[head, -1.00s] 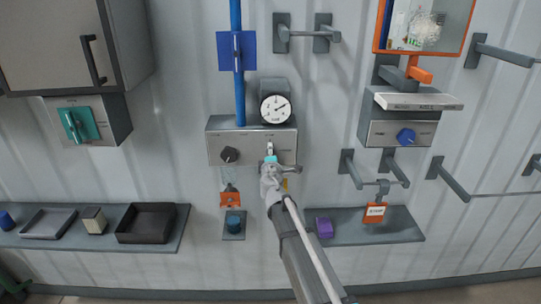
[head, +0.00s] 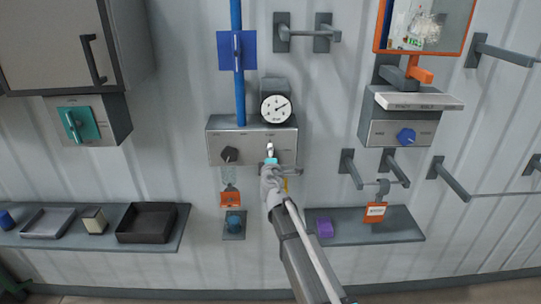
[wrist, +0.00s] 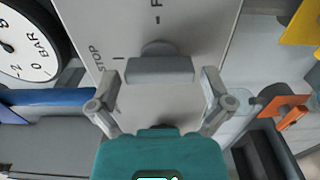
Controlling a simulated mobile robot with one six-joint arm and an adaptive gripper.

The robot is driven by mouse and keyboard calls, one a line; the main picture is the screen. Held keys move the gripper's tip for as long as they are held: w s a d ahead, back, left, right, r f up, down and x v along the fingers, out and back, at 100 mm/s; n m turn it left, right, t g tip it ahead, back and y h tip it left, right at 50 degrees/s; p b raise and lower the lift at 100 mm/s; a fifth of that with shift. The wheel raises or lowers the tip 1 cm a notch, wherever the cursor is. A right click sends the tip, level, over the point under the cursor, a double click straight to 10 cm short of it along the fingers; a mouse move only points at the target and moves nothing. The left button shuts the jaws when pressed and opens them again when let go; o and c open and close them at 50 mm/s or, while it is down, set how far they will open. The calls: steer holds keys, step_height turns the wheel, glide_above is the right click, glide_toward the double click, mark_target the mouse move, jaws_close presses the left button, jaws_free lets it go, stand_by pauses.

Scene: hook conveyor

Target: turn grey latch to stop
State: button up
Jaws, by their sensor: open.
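The grey latch (wrist: 160,70) is a short bar on a round hub on the metal panel. In the wrist view it lies across the picture, and the panel face (wrist: 200,25) carries a STOP label at the left and another, partly cut off, at the top. My gripper (wrist: 160,85) is open, with one finger on each side of the latch. I cannot tell if either finger touches it. In the head view my gripper (head: 270,164) is in front of the lower right of the control box (head: 248,146), and the latch (head: 269,148) shows just above it.
A black knob (head: 229,155) sits left on the same box, with a pressure gauge (head: 275,109) and blue pipe (head: 237,85) above. An orange tag (head: 231,199) hangs below. A purple block (head: 324,227) is on the right shelf (head: 350,234).

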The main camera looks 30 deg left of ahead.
steer(key=v, duration=1.1)
stand_by(0.3)
